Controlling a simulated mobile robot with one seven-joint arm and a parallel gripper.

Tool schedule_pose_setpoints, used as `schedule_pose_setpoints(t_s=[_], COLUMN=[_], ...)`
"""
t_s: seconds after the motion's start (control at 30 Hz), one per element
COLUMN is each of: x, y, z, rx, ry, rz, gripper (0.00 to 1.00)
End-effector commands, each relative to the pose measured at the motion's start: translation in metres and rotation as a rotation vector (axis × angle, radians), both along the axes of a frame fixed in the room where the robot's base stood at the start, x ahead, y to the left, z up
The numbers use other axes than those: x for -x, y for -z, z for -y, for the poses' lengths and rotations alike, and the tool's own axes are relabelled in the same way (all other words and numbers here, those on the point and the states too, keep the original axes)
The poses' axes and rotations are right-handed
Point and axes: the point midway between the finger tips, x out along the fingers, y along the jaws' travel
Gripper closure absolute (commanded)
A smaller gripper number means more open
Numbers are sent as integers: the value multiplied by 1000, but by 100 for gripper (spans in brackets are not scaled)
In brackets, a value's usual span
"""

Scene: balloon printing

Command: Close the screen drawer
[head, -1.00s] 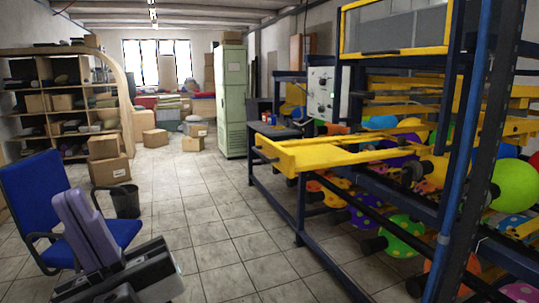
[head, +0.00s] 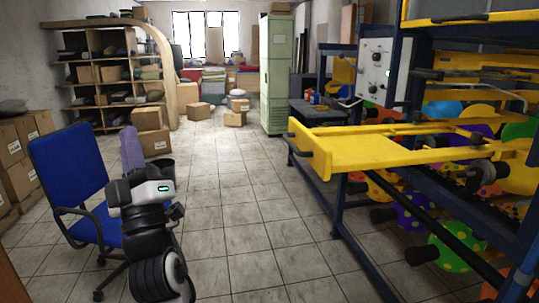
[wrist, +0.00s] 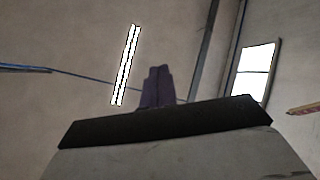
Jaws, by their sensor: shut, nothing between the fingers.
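The yellow screen drawer (head: 360,150) is on the right in the head view. It sticks out of the printing machine's dark blue frame towards the aisle. A dark handle (head: 303,143) is on its left end. My arm is folded at the lower left of the head view, well apart from the drawer. My gripper (wrist: 157,72) shows in the wrist view as two purple fingers, shut together with nothing between them. The wrist view faces the ceiling and wall; the drawer is not in it.
A blue chair (head: 70,180) stands just left of my arm. The tiled floor (head: 230,190) between my arm and the machine is clear. A control box (head: 383,72) is mounted above the drawer. Boxes and a green cabinet (head: 277,75) stand farther back.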

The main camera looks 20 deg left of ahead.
Motion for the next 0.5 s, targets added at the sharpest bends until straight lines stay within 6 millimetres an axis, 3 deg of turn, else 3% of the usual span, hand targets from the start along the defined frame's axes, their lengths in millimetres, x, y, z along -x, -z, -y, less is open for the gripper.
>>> schedule_pose_setpoints(t_s=[0.03, 0.1, 0.2, 0.33, 0.5], x=[-50, -112, -180, -228, -248], y=[18, 45, 84, 126, 151], z=[-9, -7, 13, 46, 71], rx=[117, 290, 535, 798, 973], ry=[227, 531, 889, 1193, 1362], rz=[-51, -124, -238, -371, -468], gripper=[100, 100, 100, 100, 100])
